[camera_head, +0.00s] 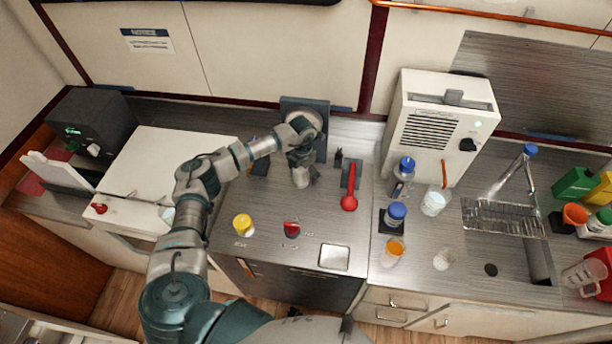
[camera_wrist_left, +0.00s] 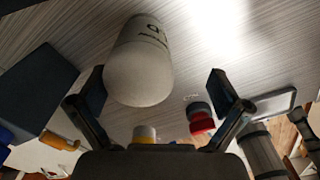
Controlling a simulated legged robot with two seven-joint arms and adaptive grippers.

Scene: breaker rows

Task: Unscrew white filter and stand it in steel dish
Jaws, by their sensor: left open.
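The white filter (camera_wrist_left: 138,65) shows in the left wrist view as a pale cylinder with dark printing and a rounded near end. My left gripper (camera_wrist_left: 160,108) is open, with one dark finger on each side of the filter; the filter looks nearer the left finger. In the head view my left gripper (camera_head: 301,160) is by the dark wall plate, partly hiding what is there; a pale part of the filter (camera_head: 300,178) shows just below it. The square steel dish (camera_head: 334,257) lies empty near the counter's front edge. My right gripper is not in view.
A yellow-topped item (camera_head: 242,224) and a red-and-black knob-like item (camera_head: 291,229) stand left of the dish. A red spoon-shaped tool (camera_head: 349,202) lies behind it. Blue-capped bottles (camera_head: 396,214) stand to the right, before a white vented box (camera_head: 440,120).

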